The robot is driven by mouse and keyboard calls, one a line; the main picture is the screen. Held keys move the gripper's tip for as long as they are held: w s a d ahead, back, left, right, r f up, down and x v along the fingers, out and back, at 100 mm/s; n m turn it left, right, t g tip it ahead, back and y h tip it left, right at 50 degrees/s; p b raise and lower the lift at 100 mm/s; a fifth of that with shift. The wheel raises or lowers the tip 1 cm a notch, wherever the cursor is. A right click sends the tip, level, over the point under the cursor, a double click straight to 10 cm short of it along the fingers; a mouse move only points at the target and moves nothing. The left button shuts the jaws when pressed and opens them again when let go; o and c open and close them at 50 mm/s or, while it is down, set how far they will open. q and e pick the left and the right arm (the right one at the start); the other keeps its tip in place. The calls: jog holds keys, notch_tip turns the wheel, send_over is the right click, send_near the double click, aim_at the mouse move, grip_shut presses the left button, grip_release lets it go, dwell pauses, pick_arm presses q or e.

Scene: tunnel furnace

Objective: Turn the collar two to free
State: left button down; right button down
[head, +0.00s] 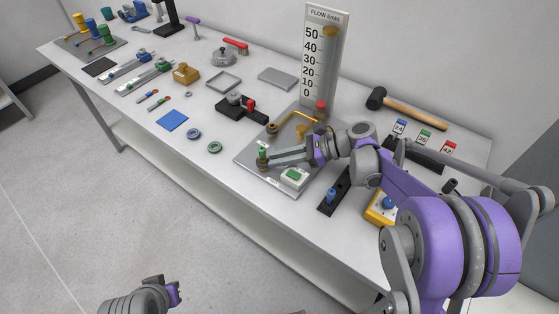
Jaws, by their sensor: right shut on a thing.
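A grey plate (250,174) near the table's front edge carries a small brass fitting with a green top (262,153). My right gripper (268,158) reaches in from the right and is shut on this green-topped fitting. Its fingers hide part of the fitting. A second brass fitting (272,128) stands farther back on the plate, beside a bent yellow pipe (297,117). The plate's labels are too small to read, so I cannot tell which fitting is collar two. My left gripper (171,294) is low at the bottom, off the table, and its jaw opening is unclear.
A tall flow scale (325,55) rises behind the plate. A black block with a blue knob (332,195) and a hammer (405,106) lie to the right. Floor is clear in front.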

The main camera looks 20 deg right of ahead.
jog(key=shift+w+f+n+g, duration=0.1)
jog(key=shift+w+n+g, duration=0.1)
jog(key=shift+n+g, duration=0.4)
jog(key=shift+w+n+g, duration=0.2)
jog(key=shift+n+g, duration=0.3)
jog(key=shift+g, duration=0.2)
jog(key=shift+y, duration=0.3)
jog(key=c, duration=1)
grip_release()
jog(key=shift+a, duration=0.1)
jog(key=shift+c, duration=0.2)
jog(key=shift+o, duration=1)
jog(key=shift+w+a, duration=0.1)
jog(key=shift+a, duration=0.05)
jog(key=v, duration=1.1)
jog(key=shift+w, duration=0.1)
